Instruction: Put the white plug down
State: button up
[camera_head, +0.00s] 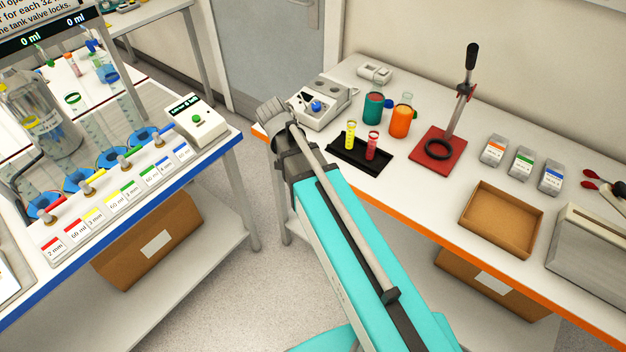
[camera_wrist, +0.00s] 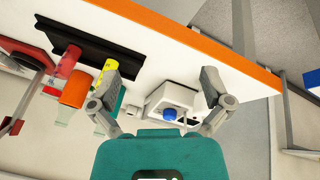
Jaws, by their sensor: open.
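I cannot clearly make out a white plug in either view. A small white block (camera_head: 374,73) with a two-part top lies at the back of the right table; it may be a socket or the plug. A small white piece (camera_wrist: 131,110) shows beside the left finger in the wrist view. My gripper (camera_wrist: 160,72) is open, its fingers spread wide with nothing held between them. It is over the table near a white device (camera_wrist: 172,100) with a blue knob, which also shows in the head view (camera_head: 322,108). In the head view my arm hides the fingers.
A black rack (camera_head: 352,158) holds a yellow and a red tube. Teal (camera_head: 373,108) and orange (camera_head: 401,121) cups stand behind it. A red-based stand (camera_head: 438,148), several small labelled containers and a brown tray (camera_head: 467,222) are farther right. The orange-edged table front is mostly clear.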

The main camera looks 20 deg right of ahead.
jog(key=s+f+n+g+y, duration=0.1)
jog(key=s+n+y, duration=0.3)
jog(key=s, duration=0.7)
jog(key=shift+s+d+f+n+g, duration=0.3)
jog(key=shift+d+n+g, duration=0.25)
jog(key=shift+n, duration=0.25)
jog(key=shift+a, duration=0.1)
